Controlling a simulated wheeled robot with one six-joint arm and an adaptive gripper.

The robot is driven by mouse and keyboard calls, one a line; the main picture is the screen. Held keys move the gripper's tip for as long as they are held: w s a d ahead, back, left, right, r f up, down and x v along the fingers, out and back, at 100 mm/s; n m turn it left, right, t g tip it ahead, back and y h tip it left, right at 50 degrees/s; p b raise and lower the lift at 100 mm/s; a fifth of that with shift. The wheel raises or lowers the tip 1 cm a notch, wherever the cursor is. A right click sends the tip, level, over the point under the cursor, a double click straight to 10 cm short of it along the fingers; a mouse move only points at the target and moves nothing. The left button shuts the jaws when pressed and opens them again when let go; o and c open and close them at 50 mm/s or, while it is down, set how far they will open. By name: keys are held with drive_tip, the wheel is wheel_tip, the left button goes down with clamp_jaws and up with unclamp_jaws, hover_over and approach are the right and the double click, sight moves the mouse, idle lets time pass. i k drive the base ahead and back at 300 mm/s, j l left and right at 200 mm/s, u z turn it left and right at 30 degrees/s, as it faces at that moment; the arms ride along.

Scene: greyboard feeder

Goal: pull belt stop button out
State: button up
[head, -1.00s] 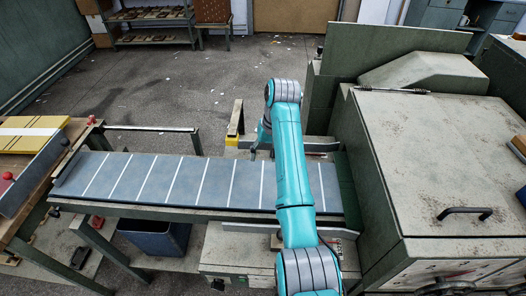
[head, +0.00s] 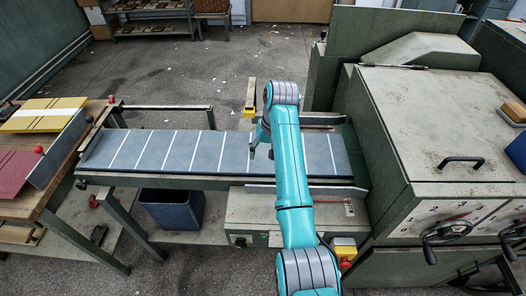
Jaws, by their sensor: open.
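A small yellow box (head: 344,244) with a red button (head: 345,265) on its front is at the lower right of the belt, just right of my arm. I take this for the belt stop button; whether it is pushed in cannot be made out. My gripper (head: 260,152) hangs over the blue-grey belt (head: 180,152) with its fingers apart and nothing seen between them. It is up and left of the yellow box, well apart from it. My arm hides part of the gripper and the middle of the machine front.
A table with yellow (head: 45,115) and red boards is at the left. A blue bin (head: 172,210) sits below the belt. Floor in front is partly clear.

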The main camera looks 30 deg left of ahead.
sight(344, 264)
drive_tip(key=k, duration=1)
